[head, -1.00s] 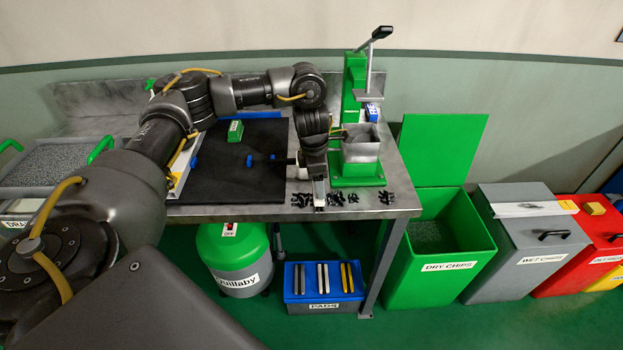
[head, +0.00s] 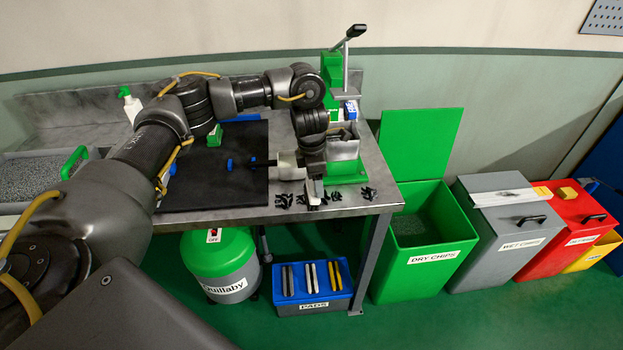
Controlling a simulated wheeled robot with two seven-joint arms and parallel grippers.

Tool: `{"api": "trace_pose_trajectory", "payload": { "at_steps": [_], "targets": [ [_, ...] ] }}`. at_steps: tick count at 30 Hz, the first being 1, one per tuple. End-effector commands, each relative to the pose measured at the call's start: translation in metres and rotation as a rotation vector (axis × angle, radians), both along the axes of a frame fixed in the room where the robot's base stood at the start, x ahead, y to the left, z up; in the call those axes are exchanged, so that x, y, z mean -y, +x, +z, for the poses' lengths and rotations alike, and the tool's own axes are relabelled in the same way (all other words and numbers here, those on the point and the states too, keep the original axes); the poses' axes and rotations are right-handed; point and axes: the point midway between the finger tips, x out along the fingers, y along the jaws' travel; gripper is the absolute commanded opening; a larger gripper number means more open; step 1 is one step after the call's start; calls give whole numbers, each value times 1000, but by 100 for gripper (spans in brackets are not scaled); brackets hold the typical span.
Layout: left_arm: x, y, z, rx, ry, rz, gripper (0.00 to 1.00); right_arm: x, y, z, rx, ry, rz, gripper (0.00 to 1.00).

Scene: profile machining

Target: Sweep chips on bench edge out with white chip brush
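Small black chips (head: 335,196) lie in several clusters along the front edge of the steel bench (head: 231,214), right of the black mat. My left gripper (head: 313,176) points down at this edge, beside the green press. A pale, narrow piece at its tip, seemingly the white chip brush (head: 315,190), reaches down among the chips. My wrist hides most of the grip and the brush handle, so the fingers are hard to make out. My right gripper is not in view.
A green press (head: 332,70) stands behind my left gripper. A pale block (head: 288,161) with a dark, blue-ended rod sits left of it. The open green dry chips bin (head: 416,262) stands right of the bench. A pads box (head: 312,306) and green vacuum (head: 220,262) are below.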

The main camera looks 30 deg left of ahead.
Motion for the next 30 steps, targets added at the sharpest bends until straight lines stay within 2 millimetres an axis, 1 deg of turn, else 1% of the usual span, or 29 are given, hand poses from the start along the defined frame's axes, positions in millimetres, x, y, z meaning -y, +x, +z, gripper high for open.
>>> {"api": "trace_pose_trajectory", "payload": {
  "at_steps": [1, 2, 3, 6, 17, 25, 30],
  "targets": [
    [10, 5, 1, 8, -11, -8, 28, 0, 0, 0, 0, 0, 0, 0],
    [13, 7, 1, 9, -11, -9, 27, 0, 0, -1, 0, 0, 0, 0],
    [16, 9, 2, 9, -12, -8, 28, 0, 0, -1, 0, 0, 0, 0],
    [23, 15, 3, 10, -13, -9, 28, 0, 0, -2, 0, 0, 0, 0],
    [29, 20, 4, 11, -13, -7, 27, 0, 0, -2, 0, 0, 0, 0],
    [47, 34, 3, 10, -13, -7, 27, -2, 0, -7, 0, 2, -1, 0],
    [52, 38, 3, 7, -10, -2, 27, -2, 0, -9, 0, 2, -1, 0]
  ]
}}
